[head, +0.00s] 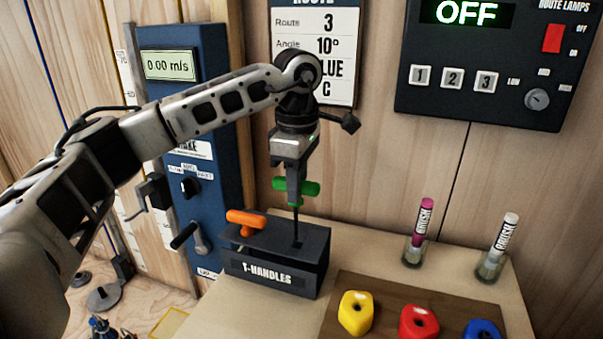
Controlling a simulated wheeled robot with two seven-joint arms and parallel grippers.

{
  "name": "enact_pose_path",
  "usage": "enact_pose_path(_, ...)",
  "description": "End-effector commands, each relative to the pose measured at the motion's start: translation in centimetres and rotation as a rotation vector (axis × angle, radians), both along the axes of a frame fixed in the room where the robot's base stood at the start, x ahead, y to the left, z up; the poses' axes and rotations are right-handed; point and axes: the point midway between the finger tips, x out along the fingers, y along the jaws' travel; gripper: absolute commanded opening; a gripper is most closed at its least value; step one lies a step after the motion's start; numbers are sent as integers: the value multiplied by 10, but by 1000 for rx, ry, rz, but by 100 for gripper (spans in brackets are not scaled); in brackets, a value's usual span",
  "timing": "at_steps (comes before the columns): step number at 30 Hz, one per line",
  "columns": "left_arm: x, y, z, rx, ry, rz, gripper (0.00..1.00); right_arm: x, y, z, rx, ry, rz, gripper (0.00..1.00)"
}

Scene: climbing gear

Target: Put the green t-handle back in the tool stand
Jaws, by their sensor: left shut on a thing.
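The green t-handle (311,188) is held by my left gripper (294,187), which is shut on its bar. Its dark shaft (295,222) points down, and the lower end is at or in a dark hole on the top of the tool stand (272,276). I cannot tell how deep the shaft sits. The black stand is labelled T-HANDLES and rests on the wooden table. An orange t-handle (246,218) stands in its left part. My right gripper is not in view.
Yellow (356,313), red (419,322) and blue (482,331) holds lie on a brown board (345,290). A blue brake panel (190,110) is left of the stand; a black lamp panel (440,95) hangs on the wall.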

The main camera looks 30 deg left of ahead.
Motion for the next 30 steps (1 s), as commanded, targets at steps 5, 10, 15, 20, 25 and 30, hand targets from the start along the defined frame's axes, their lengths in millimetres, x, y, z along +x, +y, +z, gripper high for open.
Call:
enact_pose_path(5,-1,0,-20,2,1,-1,0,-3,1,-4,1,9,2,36)
enact_pose_path(10,-1,0,-37,1,1,0,0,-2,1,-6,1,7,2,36)
enact_pose_path(15,0,0,-57,1,0,-1,0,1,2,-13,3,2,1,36)
enact_pose_path(20,0,0,-73,1,1,-1,0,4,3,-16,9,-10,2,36)
enact_pose_path(25,0,0,-88,1,1,-1,0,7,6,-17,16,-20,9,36)
enact_pose_path(30,0,0,-96,1,-1,-1,0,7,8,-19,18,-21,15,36)
